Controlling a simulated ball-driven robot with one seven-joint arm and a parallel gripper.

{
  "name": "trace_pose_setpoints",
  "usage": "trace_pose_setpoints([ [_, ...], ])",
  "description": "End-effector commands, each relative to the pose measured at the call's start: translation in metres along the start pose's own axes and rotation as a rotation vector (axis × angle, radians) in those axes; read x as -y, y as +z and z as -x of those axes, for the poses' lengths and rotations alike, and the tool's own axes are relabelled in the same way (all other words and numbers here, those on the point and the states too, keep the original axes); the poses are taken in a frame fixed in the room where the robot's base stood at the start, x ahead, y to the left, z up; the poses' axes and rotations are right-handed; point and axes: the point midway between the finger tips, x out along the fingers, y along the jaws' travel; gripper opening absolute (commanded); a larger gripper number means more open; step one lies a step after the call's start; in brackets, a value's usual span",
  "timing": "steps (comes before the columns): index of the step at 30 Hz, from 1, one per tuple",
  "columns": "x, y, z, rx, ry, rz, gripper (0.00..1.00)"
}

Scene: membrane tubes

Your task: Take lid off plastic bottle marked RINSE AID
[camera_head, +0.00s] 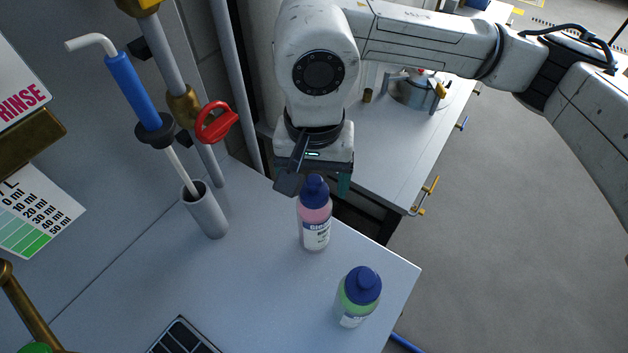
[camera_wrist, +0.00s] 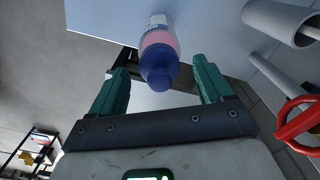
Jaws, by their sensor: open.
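A bottle of pink liquid (camera_head: 315,225) with a blue lid (camera_head: 314,188) stands upright on the white worktop (camera_head: 265,270). Its label is partly readable and seems to start with "BIO". A second bottle, with green liquid (camera_head: 346,306) and a blue lid (camera_head: 362,283), stands nearer the front; its label is too small to read. My gripper (camera_head: 314,182) is open at the pink bottle's lid. In the wrist view, the blue lid (camera_wrist: 158,68) appears between the teal fingers of my gripper (camera_wrist: 161,72), with visible gaps either side. I cannot tell whether the lid is within finger depth.
A grey tube holder (camera_head: 206,212) with a blue-handled rod stands to the left. A red valve handle (camera_head: 216,122) is on the pipe behind it. A dark panel (camera_head: 183,338) lies at the front. Another bench (camera_head: 405,150) stands beyond a gap. The worktop's middle is clear.

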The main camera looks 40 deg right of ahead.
Motion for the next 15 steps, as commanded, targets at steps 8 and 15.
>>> trace_pose_setpoints([
  [8, 0.0000, -0.0001, -0.0020, 0.000, 0.000, -0.001, 0.77],
  [15, 0.0000, -0.0001, -0.0017, 0.000, 0.000, -0.001, 0.54],
])
